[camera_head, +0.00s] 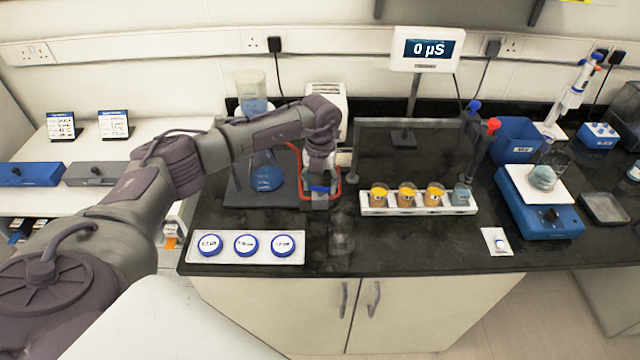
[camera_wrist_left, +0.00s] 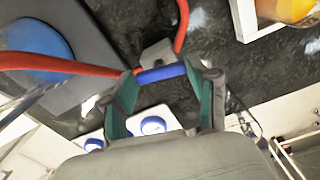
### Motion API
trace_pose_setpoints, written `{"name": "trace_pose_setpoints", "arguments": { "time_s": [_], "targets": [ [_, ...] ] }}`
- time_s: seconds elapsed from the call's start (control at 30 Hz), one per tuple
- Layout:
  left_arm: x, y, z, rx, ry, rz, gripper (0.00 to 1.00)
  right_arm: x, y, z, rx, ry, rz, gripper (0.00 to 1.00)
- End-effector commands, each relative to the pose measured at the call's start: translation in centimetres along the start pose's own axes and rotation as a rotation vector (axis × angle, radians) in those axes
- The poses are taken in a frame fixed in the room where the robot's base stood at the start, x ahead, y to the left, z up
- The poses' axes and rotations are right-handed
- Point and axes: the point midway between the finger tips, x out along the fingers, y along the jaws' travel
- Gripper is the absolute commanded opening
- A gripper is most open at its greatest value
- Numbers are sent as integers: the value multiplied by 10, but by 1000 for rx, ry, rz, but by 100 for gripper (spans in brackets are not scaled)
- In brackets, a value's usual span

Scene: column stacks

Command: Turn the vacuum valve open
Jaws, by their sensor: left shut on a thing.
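The vacuum valve has a blue handle (camera_head: 319,188) and sits on the bench in front of the filter flask. It also shows in the left wrist view (camera_wrist_left: 160,73), lying across between my fingers. My left gripper (camera_head: 319,200) reaches down over the valve and is shut on the blue handle, one finger at each end. Red tubing (camera_head: 300,172) runs to the valve from both sides. The flask with blue liquid (camera_head: 265,172) stands just left of the valve. My gripper hides most of the valve body. My right gripper is not in view.
A white tray of blue-capped discs (camera_head: 246,262) lies at the front left of the bench. A rack of sample cups (camera_head: 418,211) stands to the right. A clear beaker (camera_head: 341,238) stands near the front edge. Open bench lies right of it.

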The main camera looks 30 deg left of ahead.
Motion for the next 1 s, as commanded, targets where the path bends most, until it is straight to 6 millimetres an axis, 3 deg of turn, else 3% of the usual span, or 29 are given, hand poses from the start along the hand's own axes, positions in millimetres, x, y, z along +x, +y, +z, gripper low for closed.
{"name": "trace_pose_setpoints", "arguments": {
  "time_s": [0.4,0.97,1.0],
  "targets": [
    [-1,0,0,-194,-1,1,23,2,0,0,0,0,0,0],
    [-1,0,1,-225,-2,0,23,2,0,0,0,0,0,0],
    [-1,0,1,-225,-2,-1,63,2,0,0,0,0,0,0]
  ]
}}
